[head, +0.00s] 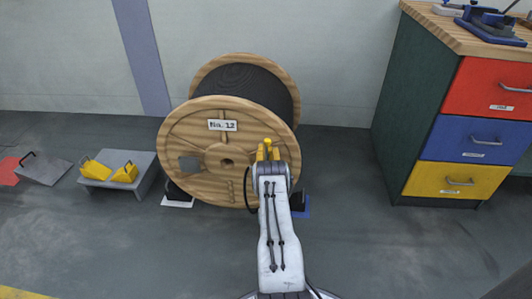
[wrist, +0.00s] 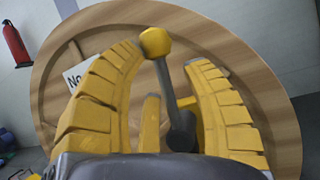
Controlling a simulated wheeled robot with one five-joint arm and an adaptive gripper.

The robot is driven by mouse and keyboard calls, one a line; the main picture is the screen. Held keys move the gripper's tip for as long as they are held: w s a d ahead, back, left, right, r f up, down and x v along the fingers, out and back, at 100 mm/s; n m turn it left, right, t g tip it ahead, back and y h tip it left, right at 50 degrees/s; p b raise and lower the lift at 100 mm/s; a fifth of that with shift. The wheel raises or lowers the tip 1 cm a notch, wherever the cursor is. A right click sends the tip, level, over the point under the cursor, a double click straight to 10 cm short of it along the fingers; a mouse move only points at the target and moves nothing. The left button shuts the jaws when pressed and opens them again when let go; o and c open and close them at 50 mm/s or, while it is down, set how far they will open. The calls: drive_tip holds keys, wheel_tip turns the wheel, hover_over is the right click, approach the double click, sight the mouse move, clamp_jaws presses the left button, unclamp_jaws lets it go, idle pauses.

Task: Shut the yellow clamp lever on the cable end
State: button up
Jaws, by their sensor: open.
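The clamp lever shows in the wrist view as a yellow ball knob (wrist: 155,42) on a grey rod (wrist: 165,85) that runs down to a dark pivot. The rod stands up, leaning a little left, in front of the wooden drum face. My gripper (wrist: 165,60) is open, with one yellow segmented finger on each side of the lever. The knob lies between the fingertips, closer to the left one. In the head view my gripper (head: 268,154) is before the drum's right side, and the knob (head: 268,142) shows above it. The cable end is not clearly visible.
The wooden drum (head: 190,142) with dark cable (head: 245,82) stands against the wall. Yellow wedges (head: 124,173) sit on a grey stand (head: 147,181) at left. A cabinet with red, blue and yellow drawers (head: 484,140) stands at right. The floor between drum and cabinet is clear.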

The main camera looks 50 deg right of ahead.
sight(266, 141)
wheel_tip(266, 141, up, 10)
drive_tip(key=shift+d+f, duration=0.1)
drive_tip(key=shift+f, duration=0.1)
idle(0.8)
